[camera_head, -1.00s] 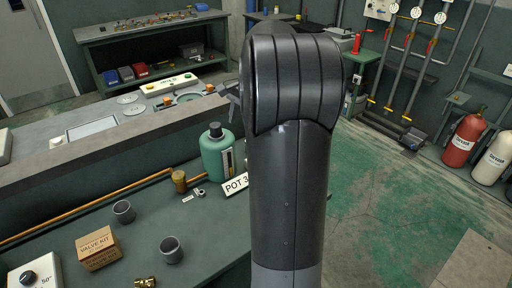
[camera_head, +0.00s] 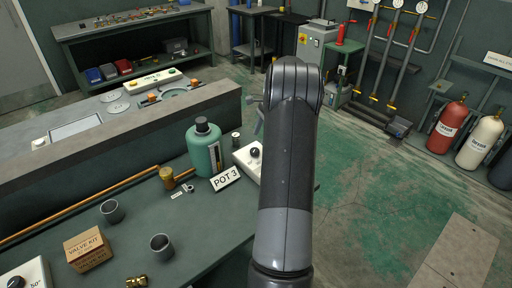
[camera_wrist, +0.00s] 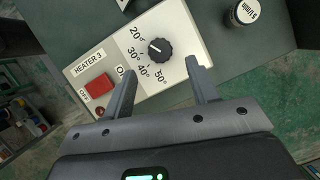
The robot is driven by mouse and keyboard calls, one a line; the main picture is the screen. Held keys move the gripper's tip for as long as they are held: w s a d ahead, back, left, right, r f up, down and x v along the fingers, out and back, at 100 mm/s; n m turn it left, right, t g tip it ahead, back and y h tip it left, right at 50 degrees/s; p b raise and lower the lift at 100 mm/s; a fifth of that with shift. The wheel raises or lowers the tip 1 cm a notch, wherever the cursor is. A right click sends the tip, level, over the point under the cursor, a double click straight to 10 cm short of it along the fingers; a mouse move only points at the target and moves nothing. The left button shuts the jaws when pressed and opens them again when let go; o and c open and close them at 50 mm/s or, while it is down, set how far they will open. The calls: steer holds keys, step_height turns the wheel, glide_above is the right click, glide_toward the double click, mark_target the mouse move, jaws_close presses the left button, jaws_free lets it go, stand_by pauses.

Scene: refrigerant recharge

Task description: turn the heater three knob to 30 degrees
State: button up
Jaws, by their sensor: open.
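The heater three box (camera_wrist: 185,20), a white panel labelled HEATER 3, shows in the wrist view with a black knob (camera_wrist: 160,50). The knob's white mark is on its upper left side, roughly toward the 20–30 degree labels; the exact reading is unclear. A red on/off switch (camera_wrist: 98,86) sits at the panel's lower left. My gripper (camera_wrist: 161,72) is open, its fingers apart below the knob in the picture, with nothing visible between the tips. In the head view a white box with a black knob (camera_head: 255,152) shows partly behind my arm, which hides most of my gripper.
A green bottle (camera_head: 203,150) and a POT 3 sign (camera_head: 227,179) stand beside the box. A dark labelled cylinder (camera_wrist: 244,12) is right of the panel.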

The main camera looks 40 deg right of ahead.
mark_target(255, 150)
steer(key=x, duration=0.6)
steer(key=shift+a+f, duration=0.1)
steer(key=shift+f, duration=0.05)
steer(key=shift+c, duration=0.2)
steer(key=c, duration=0.9)
